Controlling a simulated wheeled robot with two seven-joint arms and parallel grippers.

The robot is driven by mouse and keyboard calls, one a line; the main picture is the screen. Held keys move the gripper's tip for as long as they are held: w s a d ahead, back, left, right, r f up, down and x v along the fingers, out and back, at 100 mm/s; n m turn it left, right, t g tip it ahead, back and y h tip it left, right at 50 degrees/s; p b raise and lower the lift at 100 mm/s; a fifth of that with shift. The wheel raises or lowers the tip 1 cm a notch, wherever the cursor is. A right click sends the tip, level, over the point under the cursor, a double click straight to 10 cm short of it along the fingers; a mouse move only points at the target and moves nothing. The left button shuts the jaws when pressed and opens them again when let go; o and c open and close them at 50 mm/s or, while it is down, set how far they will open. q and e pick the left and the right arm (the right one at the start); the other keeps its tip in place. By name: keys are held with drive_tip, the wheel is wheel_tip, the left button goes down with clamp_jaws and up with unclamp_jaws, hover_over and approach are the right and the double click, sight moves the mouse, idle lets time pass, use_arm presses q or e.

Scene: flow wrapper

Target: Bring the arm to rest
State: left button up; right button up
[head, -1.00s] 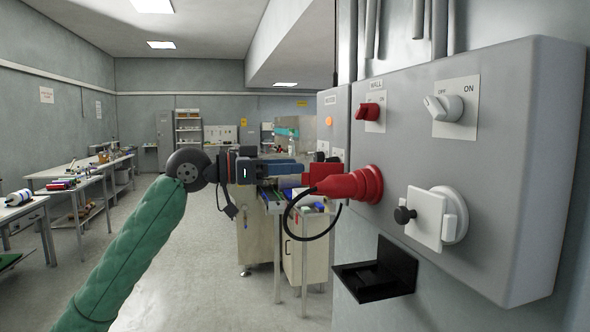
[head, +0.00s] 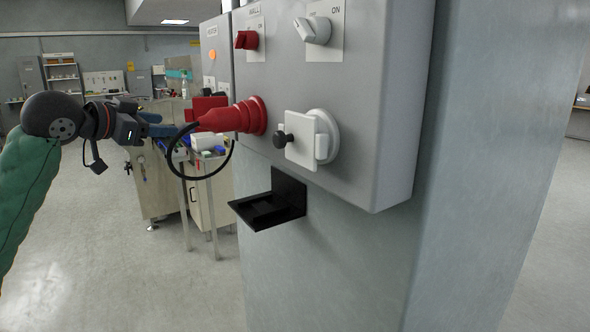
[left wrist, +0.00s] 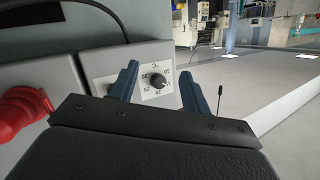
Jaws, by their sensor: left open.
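My left arm comes in from the left in the head view, and its gripper (head: 165,129) is beyond the red plug (head: 222,118). The plug sits in a red socket on the grey control box, with a black cable looping below it. The plug partly hides the view around the fingertips. In the left wrist view, the two blue fingers (left wrist: 160,82) are apart with nothing between them. A dial with a black knob (left wrist: 158,81) shows behind the gap. The red plug also shows at the left of that view (left wrist: 22,112). My right gripper is out of view.
The grey control box (head: 388,110) carries a red switch (head: 246,40), a white switch (head: 313,29) and a white-covered socket (head: 314,139). A black bracket (head: 272,202) juts out below. Cabinets (head: 155,190) stand behind. Open floor (head: 120,275) lies at left.

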use_arm(q)
drive_tip(key=s+d+f+n+g+y, duration=0.1)
drive_tip(key=s+d+f+n+y, duration=0.15)
drive_tip(key=f, duration=0.95)
drive_tip(key=s+d+f+n+g+y+p, duration=0.1)
drive_tip(key=s+f+y, duration=0.15)
drive_tip(key=f, duration=1.05)
drive_tip(key=s+d+f+n+y, duration=0.2)
drive_tip(key=f+y, duration=0.1)
drive_tip(key=f, duration=0.9)
drive_tip(key=s+d+f+g, duration=0.3)
drive_tip(key=s+f, duration=0.6)
drive_tip(key=s, duration=0.2)
drive_tip(key=s+d+f+n+g+h+p, duration=0.1)
drive_tip(key=s+d+f+g, duration=0.2)
drive_tip(key=s+f, duration=0.7)
drive_tip(key=s+d+f+n+g+h, duration=0.1)
drive_tip(key=s+d+f+g, duration=0.1)
drive_tip(key=s+f, duration=0.8)
drive_tip(key=s+d, duration=0.1)
drive_tip(key=s, duration=0.2)
drive_tip(key=shift+d+f+g+p, duration=0.25)
drive_tip(key=shift+g+p, duration=0.15)
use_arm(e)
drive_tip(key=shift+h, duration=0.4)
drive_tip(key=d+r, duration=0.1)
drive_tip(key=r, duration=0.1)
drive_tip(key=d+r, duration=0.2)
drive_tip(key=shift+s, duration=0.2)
